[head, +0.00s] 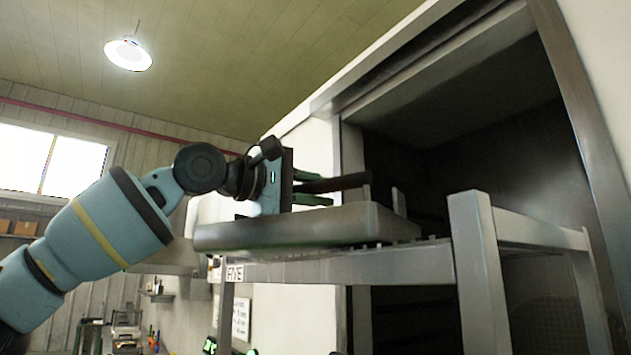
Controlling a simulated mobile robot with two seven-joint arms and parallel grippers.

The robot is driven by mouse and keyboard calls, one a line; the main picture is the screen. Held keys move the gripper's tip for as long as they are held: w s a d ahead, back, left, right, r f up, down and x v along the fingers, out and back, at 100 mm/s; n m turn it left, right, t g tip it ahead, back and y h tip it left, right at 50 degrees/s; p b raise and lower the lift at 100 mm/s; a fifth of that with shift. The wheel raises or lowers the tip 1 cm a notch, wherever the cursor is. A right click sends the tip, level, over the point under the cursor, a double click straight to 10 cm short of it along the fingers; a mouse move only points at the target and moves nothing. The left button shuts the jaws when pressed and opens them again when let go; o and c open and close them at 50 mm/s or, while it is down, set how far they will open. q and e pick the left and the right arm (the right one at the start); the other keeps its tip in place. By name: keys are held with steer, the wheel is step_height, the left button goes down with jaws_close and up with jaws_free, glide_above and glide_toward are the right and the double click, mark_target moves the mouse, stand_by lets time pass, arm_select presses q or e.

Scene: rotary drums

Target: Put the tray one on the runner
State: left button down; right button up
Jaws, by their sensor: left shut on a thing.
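A grey metal tray (290,232) is in the middle of the head view, seen from its side and slightly below. My left gripper (328,190) reaches in from the left above the tray and is shut on it; the exact grip is partly hidden by the tray's side. A metal runner (400,264) with small teeth along its top lies just under the tray. The tray is roughly level over it; I cannot tell whether they touch. My right gripper is not in view.
The runner joins a thick metal post (480,270) at the right. A small plate reading FIVE (235,273) is at its left end. Behind is a large dark opening (470,150) with a metal frame. A lamp (128,54) hangs high above.

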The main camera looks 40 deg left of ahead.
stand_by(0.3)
arm_select(q)
steer(key=c, duration=1.3)
jaws_free()
steer(key=shift+f, duration=0.15)
steer(key=shift+o, duration=0.2)
steer(key=shift+s, duration=0.1)
steer(key=v, duration=1.1)
steer(key=shift+s+a, duration=0.25)
steer(key=shift+s, duration=0.1)
